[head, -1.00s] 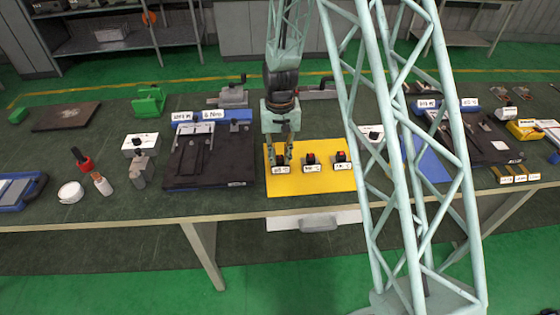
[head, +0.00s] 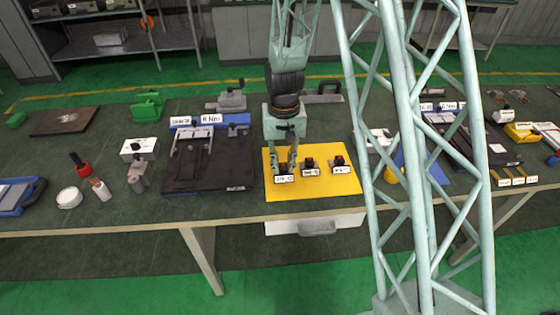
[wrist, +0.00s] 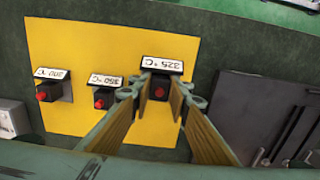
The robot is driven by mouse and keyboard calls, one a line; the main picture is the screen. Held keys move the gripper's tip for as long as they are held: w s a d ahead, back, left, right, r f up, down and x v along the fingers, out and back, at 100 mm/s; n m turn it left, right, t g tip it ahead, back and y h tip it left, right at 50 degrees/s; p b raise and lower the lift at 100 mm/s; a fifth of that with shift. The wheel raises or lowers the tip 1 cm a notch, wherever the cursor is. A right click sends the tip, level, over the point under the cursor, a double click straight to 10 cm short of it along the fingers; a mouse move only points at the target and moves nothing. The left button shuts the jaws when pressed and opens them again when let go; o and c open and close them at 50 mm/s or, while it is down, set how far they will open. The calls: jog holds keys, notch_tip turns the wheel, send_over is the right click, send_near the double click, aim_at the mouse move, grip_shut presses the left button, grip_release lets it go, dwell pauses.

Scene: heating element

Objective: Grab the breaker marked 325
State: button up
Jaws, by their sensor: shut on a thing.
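The breaker marked 325 °C (wrist: 161,91) has a dark body, a red button and a white label, and stands on a yellow board (wrist: 60,38). In the head view its label (head: 284,179) is at the left end of the row. My gripper (head: 284,167) is down over this breaker, with one finger on each side of it. In the wrist view my gripper (wrist: 160,103) also has its fingers on both sides of the red button. The fingers hide the breaker's sides. The breaker is still at the board.
Breakers marked 350 °C (wrist: 104,98) and what looks like 200 °C (wrist: 46,91) stand beside it on the same board. A dark plate with a clamp (head: 208,178) lies left of the board. A blue panel (head: 430,170) lies to the right.

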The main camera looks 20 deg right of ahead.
jog(key=s, duration=0.7)
jog(key=s+r, duration=0.1)
jog(key=s, duration=0.2)
jog(key=shift+s, duration=0.3)
jog(key=shift+w, duration=0.1)
